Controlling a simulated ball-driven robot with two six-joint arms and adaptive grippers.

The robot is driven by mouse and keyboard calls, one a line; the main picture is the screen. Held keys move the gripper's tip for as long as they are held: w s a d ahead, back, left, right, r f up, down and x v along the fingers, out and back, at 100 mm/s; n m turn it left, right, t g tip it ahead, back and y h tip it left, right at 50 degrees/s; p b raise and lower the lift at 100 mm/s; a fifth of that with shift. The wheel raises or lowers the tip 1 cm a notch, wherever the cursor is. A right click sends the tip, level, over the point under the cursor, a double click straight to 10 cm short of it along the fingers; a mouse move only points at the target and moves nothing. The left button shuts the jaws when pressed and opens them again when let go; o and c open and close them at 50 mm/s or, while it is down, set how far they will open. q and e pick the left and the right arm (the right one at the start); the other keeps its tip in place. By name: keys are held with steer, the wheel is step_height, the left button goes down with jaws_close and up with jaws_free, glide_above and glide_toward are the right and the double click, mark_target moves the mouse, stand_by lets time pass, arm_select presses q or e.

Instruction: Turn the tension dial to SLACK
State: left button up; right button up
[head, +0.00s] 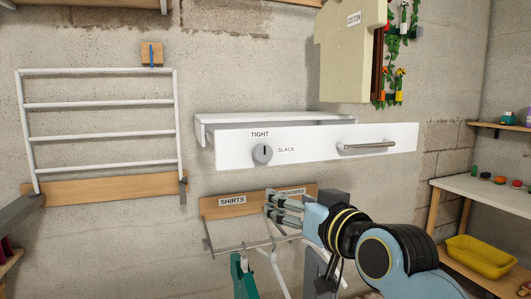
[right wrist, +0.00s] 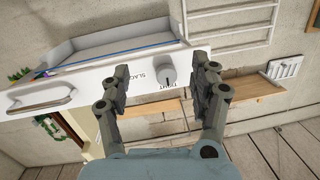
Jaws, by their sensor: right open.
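The tension dial (head: 262,153) is a round grey knob on the white drawer front (head: 320,146). TIGHT is printed above it and SLACK to its right. Its dark pointer line points up towards TIGHT. The dial also shows in the right wrist view (right wrist: 168,74), turned over, with the line towards TIGHT. My right gripper (head: 272,207) is below and in front of the dial in the head view. In the right wrist view its open fingers (right wrist: 166,70) appear either side of the dial, apart from it, with nothing held. My left gripper is not in view.
A bar handle (head: 367,147) sticks out right of the dial. Below are a SHIRTS board (head: 232,200) and a rail with hangers near my right arm. A white rack (head: 100,104) is at left. A yellow tub (head: 479,257) stands on the right-hand shelving.

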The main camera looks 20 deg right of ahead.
steer(key=t+p, duration=0.1)
steer(key=p, duration=0.1)
glide_toward(265, 155)
steer(key=w, duration=0.6)
steer(key=w+a+p, duration=0.1)
steer(key=w, duration=0.2)
steer(key=shift+w+f, duration=0.1)
steer(key=shift+w, duration=0.3)
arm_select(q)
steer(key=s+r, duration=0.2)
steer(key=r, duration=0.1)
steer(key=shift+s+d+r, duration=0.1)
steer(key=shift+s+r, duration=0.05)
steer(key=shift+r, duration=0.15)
arm_select(e)
steer(key=shift+c, duration=0.4)
steer(key=c, duration=1.1)
steer(key=shift+o, duration=0.2)
